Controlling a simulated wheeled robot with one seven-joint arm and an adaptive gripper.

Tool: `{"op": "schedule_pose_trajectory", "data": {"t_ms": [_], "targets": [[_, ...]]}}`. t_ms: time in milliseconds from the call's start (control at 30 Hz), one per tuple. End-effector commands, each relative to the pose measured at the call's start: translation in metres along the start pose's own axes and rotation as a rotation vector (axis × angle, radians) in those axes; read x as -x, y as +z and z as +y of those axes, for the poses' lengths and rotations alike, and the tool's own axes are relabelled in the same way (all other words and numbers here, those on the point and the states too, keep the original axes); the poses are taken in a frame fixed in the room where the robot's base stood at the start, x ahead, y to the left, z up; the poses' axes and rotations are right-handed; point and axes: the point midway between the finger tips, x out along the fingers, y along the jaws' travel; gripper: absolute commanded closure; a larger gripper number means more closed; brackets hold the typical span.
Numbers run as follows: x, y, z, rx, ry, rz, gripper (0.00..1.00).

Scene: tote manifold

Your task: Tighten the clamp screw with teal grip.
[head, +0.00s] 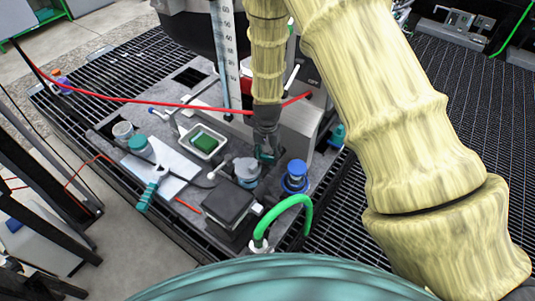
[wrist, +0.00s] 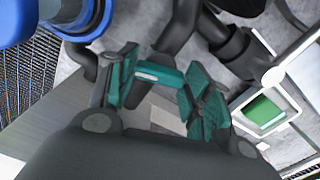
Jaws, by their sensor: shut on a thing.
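My gripper (head: 267,152) reaches down over the grey work board, beside a grey metal block. In the wrist view its two teal-padded fingers (wrist: 165,90) stand apart, with a short teal bar, which looks like the clamp screw's teal grip (wrist: 157,74), spanning between them. The fingers are shut on this grip. The screw's shaft and the clamp under it are mostly hidden by the fingers, and I cannot tell how far the screw is turned. In the head view the grip cannot be told apart from the teal finger pads.
A blue-capped fitting (head: 295,176) stands close right of my gripper, and a grey round fitting (head: 247,171) just in front. A white tray with a green block (head: 207,142) lies left. A black box (head: 230,205), green hose (head: 290,204) and teal-handled tool (head: 150,190) are nearer. A red cable crosses behind.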

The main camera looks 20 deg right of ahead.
Motion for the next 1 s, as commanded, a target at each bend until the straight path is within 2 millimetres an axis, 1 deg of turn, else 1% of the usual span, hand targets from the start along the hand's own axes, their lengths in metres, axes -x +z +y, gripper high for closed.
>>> {"op": "schedule_pose_trajectory", "data": {"t_ms": [33,200,400,600,1000], "targets": [[0.0029,-0.004,-0.0016,-0.037,-0.003,0.009,0.74],[0.0028,-0.004,-0.0016,-0.157,-0.004,0.008,0.74],[0.0027,-0.0041,-0.0015,-0.254,-0.004,0.008,0.74],[0.0026,-0.0043,-0.0013,-0.303,-0.004,0.008,0.74],[0.0026,-0.0044,-0.0013,-0.318,-0.005,0.008,0.74]]}}
